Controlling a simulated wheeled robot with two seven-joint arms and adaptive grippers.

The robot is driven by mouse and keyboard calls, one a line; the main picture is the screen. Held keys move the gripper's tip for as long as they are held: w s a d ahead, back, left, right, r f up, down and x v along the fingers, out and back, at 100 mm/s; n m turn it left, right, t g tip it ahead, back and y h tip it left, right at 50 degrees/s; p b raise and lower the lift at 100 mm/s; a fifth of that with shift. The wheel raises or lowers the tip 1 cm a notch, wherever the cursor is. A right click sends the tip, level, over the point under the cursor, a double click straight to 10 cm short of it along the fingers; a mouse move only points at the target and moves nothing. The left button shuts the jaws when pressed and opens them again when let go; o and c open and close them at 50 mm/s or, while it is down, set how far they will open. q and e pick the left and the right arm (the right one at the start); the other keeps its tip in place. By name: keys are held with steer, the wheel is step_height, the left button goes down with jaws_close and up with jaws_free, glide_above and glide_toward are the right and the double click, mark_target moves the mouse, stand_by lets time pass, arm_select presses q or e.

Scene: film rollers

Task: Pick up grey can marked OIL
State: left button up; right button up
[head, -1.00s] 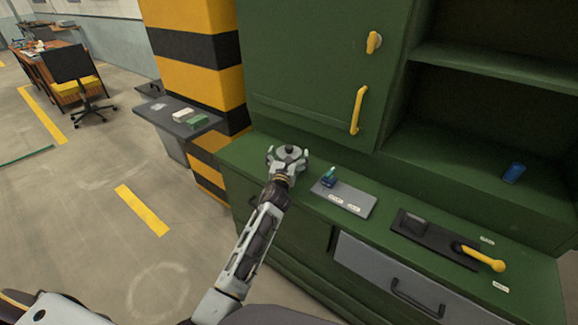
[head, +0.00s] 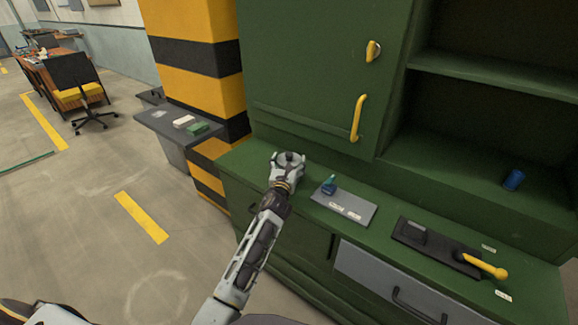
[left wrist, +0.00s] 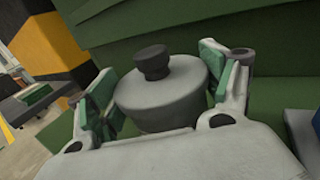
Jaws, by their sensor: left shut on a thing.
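A grey can (left wrist: 160,95) with a dark round cap stands between the two fingers of my left gripper (left wrist: 165,92) in the left wrist view. The green finger pads press on its two sides. In the head view my left gripper (head: 288,163) is over the left end of the green counter, with the can's dark cap (head: 289,156) showing between its fingers. No OIL marking can be read on the can. Whether the can touches the counter is hidden by the gripper. My right gripper is not in view.
A grey plate (head: 345,207) with a small teal item (head: 329,184) lies right of the gripper on the green counter (head: 385,222). Further right is a dark panel with a yellow-handled lever (head: 485,265). A blue can (head: 513,180) stands on the shelf. A cabinet door with a yellow handle (head: 358,118) is behind.

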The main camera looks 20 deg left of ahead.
mark_target(289, 154)
arm_select(q)
steer(key=shift+r, duration=0.55)
step_height(289, 154, up, 5)
steer(key=shift+f+p, duration=0.1)
steer(key=shift+p, duration=0.8)
step_height(289, 154, up, 3)
steer(key=shift+f+p, duration=0.1)
steer(key=shift+p, duration=0.2)
steer(key=shift+r, duration=0.65)
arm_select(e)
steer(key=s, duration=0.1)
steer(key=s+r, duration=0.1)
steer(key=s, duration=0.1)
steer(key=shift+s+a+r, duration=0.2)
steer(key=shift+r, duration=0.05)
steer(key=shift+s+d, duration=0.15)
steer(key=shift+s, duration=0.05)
arm_select(q)
steer(key=shift+d+r, duration=0.1)
